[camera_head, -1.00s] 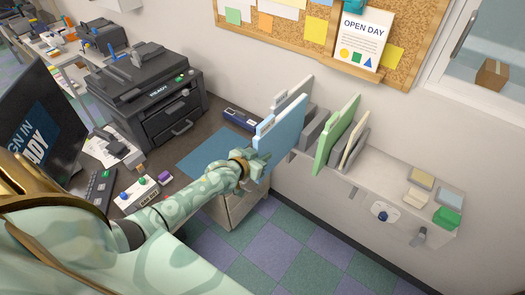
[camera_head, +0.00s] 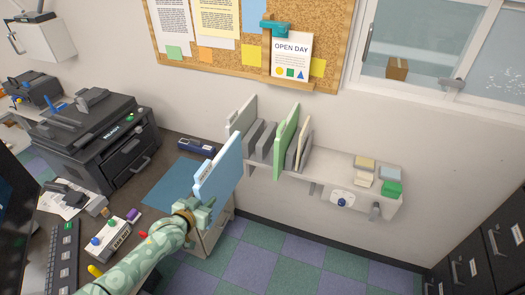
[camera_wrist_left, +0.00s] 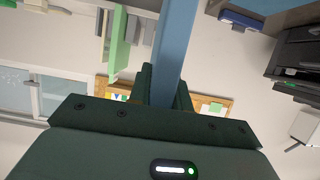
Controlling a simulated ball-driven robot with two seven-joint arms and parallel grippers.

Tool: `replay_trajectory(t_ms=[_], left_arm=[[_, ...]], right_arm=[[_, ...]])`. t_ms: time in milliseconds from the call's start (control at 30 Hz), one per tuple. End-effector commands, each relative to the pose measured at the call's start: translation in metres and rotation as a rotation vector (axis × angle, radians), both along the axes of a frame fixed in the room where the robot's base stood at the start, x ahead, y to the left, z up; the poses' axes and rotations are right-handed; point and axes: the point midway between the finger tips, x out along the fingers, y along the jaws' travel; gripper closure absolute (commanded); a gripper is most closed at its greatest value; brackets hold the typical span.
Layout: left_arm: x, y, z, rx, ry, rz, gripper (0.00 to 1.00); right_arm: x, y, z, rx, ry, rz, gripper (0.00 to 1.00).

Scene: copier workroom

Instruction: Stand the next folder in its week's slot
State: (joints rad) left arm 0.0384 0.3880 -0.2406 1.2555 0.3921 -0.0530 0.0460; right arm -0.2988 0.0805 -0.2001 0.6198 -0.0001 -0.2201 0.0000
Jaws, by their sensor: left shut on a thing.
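My left gripper (camera_head: 200,210) is shut on a light blue folder (camera_head: 221,168), held upright and tilted in front of the wall shelf's left end. The left wrist view shows the blue folder (camera_wrist_left: 175,45) rising from between the dark fingers (camera_wrist_left: 167,88). On the wall shelf (camera_head: 335,172), grey dividers (camera_head: 265,142) form slots. A pale grey folder (camera_head: 242,115) stands at the left, a green folder (camera_head: 287,145) in the middle and a cream folder (camera_head: 305,130) right of it. Slot labels are too small to read. My right gripper is out of view.
The dark desk at left bears a blue mat (camera_head: 188,180), a navy box (camera_head: 196,145) and a black copier (camera_head: 95,135). Yellow pads (camera_head: 364,163) and a green block (camera_head: 392,188) lie on the shelf's right end. A corkboard (camera_head: 340,30) hangs above.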

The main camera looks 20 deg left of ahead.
Motion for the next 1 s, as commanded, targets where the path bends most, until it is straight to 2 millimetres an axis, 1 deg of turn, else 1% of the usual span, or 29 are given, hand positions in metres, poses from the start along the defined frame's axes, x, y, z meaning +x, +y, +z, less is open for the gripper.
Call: replay_trajectory(t_ms=[167, 200, 233, 500, 567, 667, 700, 800, 933, 1000], left_arm=[[0.001, 0.0, 0.001, -0.001, -0.003, 0.0, 1.0], [0.001, 0.0, 0.001, -0.001, -0.003, 0.0, 0.91], [0.001, 0.0, 0.001, -0.001, -0.003, 0.0, 1.0], [0.001, 0.0, 0.001, -0.001, -0.003, 0.0, 1.0], [0.001, 0.0, -0.001, -0.001, -0.003, 0.0, 1.0], [0.003, -0.006, -0.015, -0.003, -0.005, -0.002, 1.0], [0.005, -0.011, -0.022, -0.004, -0.007, -0.005, 1.0], [0.013, -0.033, -0.034, -0.004, -0.01, -0.036, 1.0], [0.023, -0.062, -0.04, -0.001, -0.011, -0.063, 1.0], [0.028, -0.074, -0.036, -0.002, -0.013, -0.058, 1.0]], right_arm=[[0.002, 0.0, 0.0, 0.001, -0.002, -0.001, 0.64], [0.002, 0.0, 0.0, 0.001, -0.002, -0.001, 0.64], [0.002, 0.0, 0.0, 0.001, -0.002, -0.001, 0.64], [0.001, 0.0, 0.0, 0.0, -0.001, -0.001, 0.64], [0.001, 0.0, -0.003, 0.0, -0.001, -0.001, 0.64], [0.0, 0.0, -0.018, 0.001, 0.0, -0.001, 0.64], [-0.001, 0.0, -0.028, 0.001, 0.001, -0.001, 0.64], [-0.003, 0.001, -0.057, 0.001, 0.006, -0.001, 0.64], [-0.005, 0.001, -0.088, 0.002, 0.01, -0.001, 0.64], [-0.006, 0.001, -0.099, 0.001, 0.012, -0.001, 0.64]])
